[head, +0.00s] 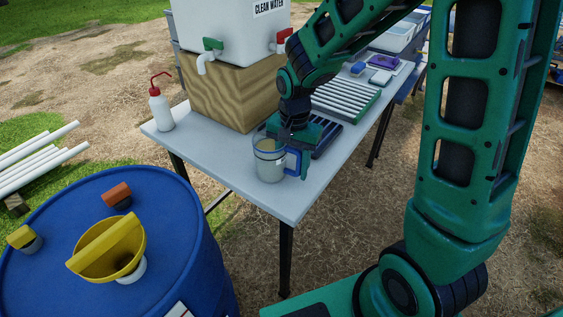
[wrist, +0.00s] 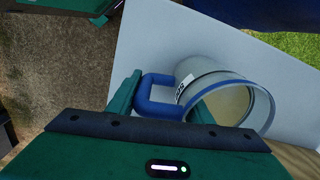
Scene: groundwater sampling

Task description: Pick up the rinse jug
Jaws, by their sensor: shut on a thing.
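The rinse jug (head: 268,164) is a clear, greyish jug with a blue rim and a blue handle, upright at the near end of the white table. In the wrist view the jug (wrist: 232,92) lies to the right of the handle (wrist: 152,92), and its mouth shows. My gripper (head: 297,160) is at the jug's handle side, shut on the handle. In the wrist view my gripper (wrist: 165,102) has its green fingers on either side of the handle. Whether the jug's base touches the table I cannot tell.
A clean water tank (head: 235,40) with a tap stands on a wooden block (head: 225,92) behind the jug. A red-capped wash bottle (head: 160,110) stands at the table's left corner. A blue drum (head: 165,225) with a yellow funnel (head: 112,250) is at the near left. Ribbed trays lie behind my gripper.

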